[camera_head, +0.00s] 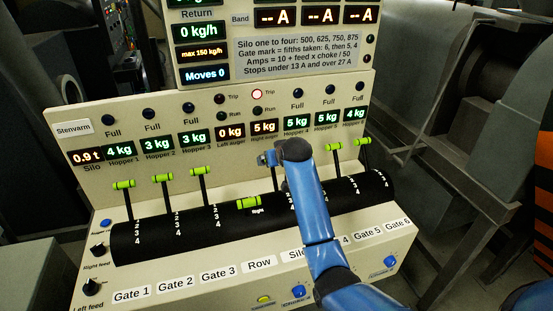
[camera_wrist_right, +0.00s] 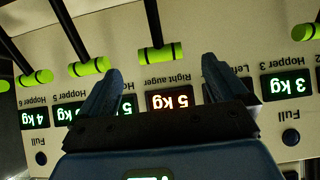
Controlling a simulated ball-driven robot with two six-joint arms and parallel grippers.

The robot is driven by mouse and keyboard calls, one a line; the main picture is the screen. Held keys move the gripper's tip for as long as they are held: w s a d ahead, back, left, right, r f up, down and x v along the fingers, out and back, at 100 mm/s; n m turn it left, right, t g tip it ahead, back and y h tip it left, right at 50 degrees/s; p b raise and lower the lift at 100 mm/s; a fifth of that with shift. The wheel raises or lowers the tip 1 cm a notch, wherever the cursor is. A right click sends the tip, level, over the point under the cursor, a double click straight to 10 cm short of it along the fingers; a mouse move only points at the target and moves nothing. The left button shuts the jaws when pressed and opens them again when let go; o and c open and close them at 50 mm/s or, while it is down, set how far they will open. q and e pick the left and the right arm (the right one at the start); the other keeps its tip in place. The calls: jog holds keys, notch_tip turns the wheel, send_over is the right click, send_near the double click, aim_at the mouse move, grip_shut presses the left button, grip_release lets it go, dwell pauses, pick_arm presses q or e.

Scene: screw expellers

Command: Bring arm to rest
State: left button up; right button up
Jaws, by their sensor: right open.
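My right arm comes in from the lower right in the head view, and its gripper (camera_head: 268,158) is in front of the panel below the right auger display (camera_head: 264,127). In the right wrist view the two dark fingers of the right gripper (camera_wrist_right: 160,88) stand apart with nothing held between them. A green-handled lever (camera_wrist_right: 160,54) shows beyond the gap, close to the fingertips. I cannot tell whether they touch. The right arm hides part of the lever row. My left gripper is not in view.
Green-tipped levers for gate 1 (camera_head: 123,184), gate 2 (camera_head: 163,179) and gate 3 (camera_head: 203,171) stand up left of the arm. The row lever (camera_head: 248,203) lies lower. A trip lamp (camera_head: 257,94) is lit. Open floor and metal framework lie to the right.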

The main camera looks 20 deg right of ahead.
notch_tip(320, 180, up, 8)
jog(key=t, duration=0.7)
jog(key=s+f, duration=0.6)
jog(key=s, duration=1)
jog(key=s+d+f, duration=0.1)
jog(key=s+f, duration=0.5)
jog(key=s, duration=1)
jog(key=s+f, duration=0.6)
jog(key=s, duration=1.1)
jog(key=shift+d+t, duration=0.2)
jog(key=shift+t, duration=0.2)
jog(key=shift+s, duration=0.1)
